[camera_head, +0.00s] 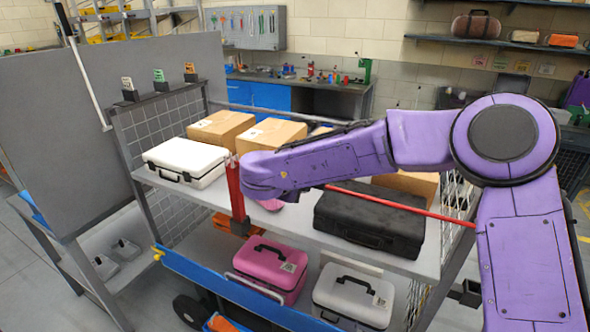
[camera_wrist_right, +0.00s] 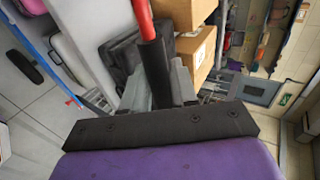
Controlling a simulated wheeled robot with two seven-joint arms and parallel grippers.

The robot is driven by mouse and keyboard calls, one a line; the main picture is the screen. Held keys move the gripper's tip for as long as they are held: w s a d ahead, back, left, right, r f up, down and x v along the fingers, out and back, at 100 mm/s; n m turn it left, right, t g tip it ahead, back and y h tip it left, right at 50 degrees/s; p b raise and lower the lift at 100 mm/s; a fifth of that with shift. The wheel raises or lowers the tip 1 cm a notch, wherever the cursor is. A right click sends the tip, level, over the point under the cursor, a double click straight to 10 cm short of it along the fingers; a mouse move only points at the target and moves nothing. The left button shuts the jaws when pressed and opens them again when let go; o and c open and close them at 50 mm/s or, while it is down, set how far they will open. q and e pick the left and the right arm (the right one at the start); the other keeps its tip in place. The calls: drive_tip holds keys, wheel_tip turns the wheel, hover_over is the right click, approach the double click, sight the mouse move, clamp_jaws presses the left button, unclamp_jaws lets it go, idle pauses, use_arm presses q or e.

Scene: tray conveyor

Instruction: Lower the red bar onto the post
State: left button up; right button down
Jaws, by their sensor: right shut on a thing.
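The red bar (camera_head: 400,205) runs across the front of the cart's upper shelf, its right end near the right side of the cart. Its left part is hidden behind my right arm. A red upright post (camera_head: 235,187) with a dark lower part stands at the shelf's front edge, just left of my right wrist. In the wrist view my right gripper (camera_wrist_right: 156,84) is shut on the bar's black end section, and the red part (camera_wrist_right: 142,18) extends beyond it. The head view hides these fingers and the gap between bar and post. My left gripper is not in view.
The upper shelf (camera_head: 285,232) holds a white case (camera_head: 186,160), a black case (camera_head: 370,215) and cardboard boxes (camera_head: 221,128). Below are a pink case (camera_head: 270,270) and a light grey case (camera_head: 353,295). A grey panel (camera_head: 100,130) stands at left.

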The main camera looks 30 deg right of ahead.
drive_tip(key=shift+d+f, duration=0.1)
idle(0.3)
drive_tip(key=c, duration=1.1)
unclamp_jaws()
drive_tip(key=shift+o, duration=0.5)
drive_tip(key=shift+d+f, duration=0.1)
drive_tip(key=b+v, duration=0.3)
drive_tip(key=v, duration=0.7)
drive_tip(key=shift+a, duration=0.25)
drive_tip(key=shift+s, duration=0.1)
